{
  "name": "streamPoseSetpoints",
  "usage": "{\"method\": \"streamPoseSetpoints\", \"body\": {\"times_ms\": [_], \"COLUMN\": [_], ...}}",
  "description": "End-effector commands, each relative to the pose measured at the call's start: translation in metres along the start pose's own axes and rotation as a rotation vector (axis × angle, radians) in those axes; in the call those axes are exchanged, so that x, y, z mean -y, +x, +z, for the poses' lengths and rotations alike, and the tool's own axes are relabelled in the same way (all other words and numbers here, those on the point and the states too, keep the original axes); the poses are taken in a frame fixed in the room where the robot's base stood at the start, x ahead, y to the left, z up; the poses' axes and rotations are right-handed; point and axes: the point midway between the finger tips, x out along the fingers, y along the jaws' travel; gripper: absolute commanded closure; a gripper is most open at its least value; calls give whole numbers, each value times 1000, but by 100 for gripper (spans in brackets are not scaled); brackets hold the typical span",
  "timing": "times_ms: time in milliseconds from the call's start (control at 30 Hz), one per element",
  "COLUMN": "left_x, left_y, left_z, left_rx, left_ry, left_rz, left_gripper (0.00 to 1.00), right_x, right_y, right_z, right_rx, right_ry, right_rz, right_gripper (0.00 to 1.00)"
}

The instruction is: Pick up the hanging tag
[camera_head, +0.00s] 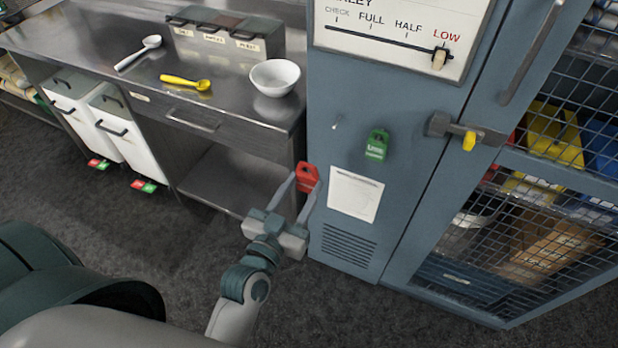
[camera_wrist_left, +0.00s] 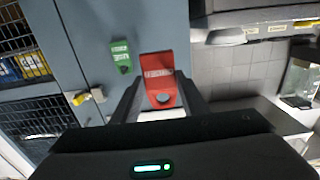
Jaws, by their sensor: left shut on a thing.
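A red tag (camera_head: 307,177) with a hole in it is between the fingers of my left gripper (camera_head: 305,186), which is shut on it in front of the blue-grey cabinet. The red tag also shows in the left wrist view (camera_wrist_left: 158,78), between the two fingers, with pale lettering on it. A green tag (camera_head: 376,146) hangs on the cabinet front to the right of the red one. The green tag also shows in the left wrist view (camera_wrist_left: 121,56). My right gripper is in neither view.
The blue-grey cabinet (camera_head: 400,90) has a level slider panel (camera_head: 400,35), a paper sheet (camera_head: 355,195) and a yellow latch (camera_head: 468,140). The steel counter (camera_head: 110,25) at left holds a white bowl (camera_head: 275,76), a white spoon (camera_head: 138,53) and a yellow spoon (camera_head: 186,82).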

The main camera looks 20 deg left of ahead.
Motion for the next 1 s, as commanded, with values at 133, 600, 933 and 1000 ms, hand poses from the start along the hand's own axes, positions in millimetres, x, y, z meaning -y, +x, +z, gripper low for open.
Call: {"method": "streamPoseSetpoints", "body": {"times_ms": [133, 600, 933, 1000], "left_x": [0, 0, -3, -2], "left_y": [-5, -5, -12, -15], "left_z": [0, -1, -30, -42], "left_rx": [-1, -1, -5, -5], "left_ry": [0, 0, 7, 8], "left_rz": [0, 0, 6, 0], "left_gripper": [81, 81, 81, 81], "right_x": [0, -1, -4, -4], "right_y": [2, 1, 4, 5], "right_z": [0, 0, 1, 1], "right_rx": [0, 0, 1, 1], "right_ry": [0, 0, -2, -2], "right_rz": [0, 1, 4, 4], "right_gripper": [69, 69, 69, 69]}}
